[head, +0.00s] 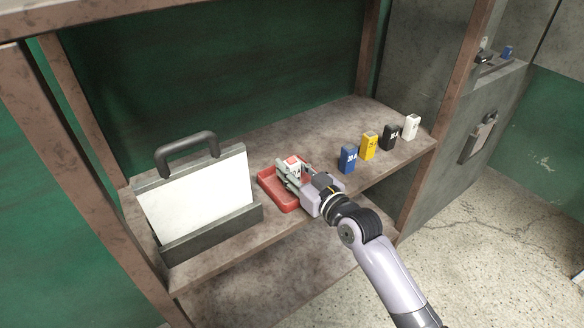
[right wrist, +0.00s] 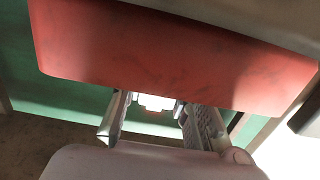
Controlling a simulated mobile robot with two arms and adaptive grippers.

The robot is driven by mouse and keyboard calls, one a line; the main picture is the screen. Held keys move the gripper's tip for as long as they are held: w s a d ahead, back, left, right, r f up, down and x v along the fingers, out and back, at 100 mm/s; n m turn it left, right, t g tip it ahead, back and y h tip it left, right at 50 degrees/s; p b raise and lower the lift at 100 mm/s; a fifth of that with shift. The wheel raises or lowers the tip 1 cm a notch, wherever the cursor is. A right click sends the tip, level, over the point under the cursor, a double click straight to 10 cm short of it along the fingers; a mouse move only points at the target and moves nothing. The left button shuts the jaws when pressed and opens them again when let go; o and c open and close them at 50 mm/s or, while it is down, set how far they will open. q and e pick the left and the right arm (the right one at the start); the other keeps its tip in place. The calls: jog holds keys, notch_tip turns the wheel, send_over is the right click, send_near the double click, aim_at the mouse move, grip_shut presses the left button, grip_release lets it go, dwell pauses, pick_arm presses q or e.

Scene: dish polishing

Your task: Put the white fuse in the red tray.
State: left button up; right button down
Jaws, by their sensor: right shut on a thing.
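The red tray (head: 271,191) lies on the shelf, right of the white panel with a handle. My right gripper (head: 289,175) is over the tray in the head view, shut on a small white block with a red patch (head: 292,161), probably a fuse. In the right wrist view the block (right wrist: 154,102) shows bright white between the fingers (right wrist: 150,125), and the red tray (right wrist: 170,55) fills the upper part. I cannot tell whether the block touches the tray. Another white fuse (head: 411,126) stands at the shelf's right end. My left gripper is not in view.
A blue fuse (head: 347,158), a yellow fuse (head: 369,145) and a black fuse (head: 389,137) stand in a row right of my gripper. The white panel (head: 198,190) with its dark handle stands close left of the tray. Shelf posts (head: 466,70) bound the sides.

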jog(key=c, duration=1.3)
grip_release()
jog(key=v, duration=1.2)
